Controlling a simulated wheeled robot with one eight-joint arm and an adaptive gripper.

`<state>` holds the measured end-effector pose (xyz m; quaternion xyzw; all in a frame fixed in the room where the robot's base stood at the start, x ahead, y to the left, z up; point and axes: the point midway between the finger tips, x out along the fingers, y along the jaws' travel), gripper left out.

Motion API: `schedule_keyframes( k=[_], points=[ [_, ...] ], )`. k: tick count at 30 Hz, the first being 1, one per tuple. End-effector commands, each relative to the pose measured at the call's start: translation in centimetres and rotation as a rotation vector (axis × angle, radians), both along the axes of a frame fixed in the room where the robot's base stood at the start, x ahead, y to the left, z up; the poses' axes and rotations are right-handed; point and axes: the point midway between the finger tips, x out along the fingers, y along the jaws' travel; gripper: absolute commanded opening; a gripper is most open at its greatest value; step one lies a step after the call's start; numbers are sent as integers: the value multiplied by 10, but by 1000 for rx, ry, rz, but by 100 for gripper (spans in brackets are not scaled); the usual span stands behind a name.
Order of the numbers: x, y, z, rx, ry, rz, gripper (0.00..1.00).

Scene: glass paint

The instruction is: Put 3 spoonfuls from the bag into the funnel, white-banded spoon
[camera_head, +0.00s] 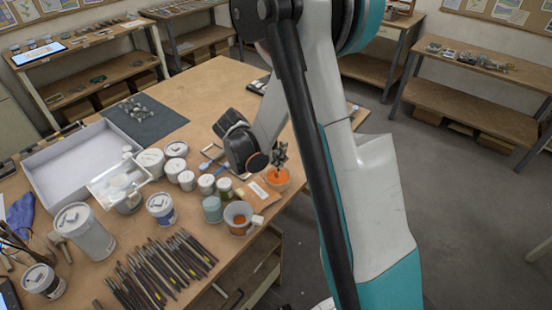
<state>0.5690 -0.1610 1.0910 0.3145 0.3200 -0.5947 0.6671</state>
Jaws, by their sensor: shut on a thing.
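My gripper (280,156) points down over an open round container of orange powder (277,181) near the table's right edge. The gripper is shut on a thin handle, probably the spoon. The spoon's bowl and any white band cannot be made out. A grey mug-like vessel (238,218) with a pale handle and orange stuff inside stands to the lower left, near the front edge. I cannot tell which of these is the bag and which the funnel. A flat orange-brown packet with a white label (262,194) lies between them.
Several lidded jars (187,181) crowd the left of my gripper. A white tray (50,160) and a dark mat (165,122) lie further left. Many brushes or pencils (165,265) spread along the front. The back middle of the wooden table (195,85) is clear.

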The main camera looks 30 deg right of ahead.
Motion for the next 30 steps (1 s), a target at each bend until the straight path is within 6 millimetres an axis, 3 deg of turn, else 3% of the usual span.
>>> schedule_keyframes(
  k=[17,30],
  points=[
    [-1,-3,29,0,0,0,0],
    [-1,-3,66,0,0,0,0]
  ],
)
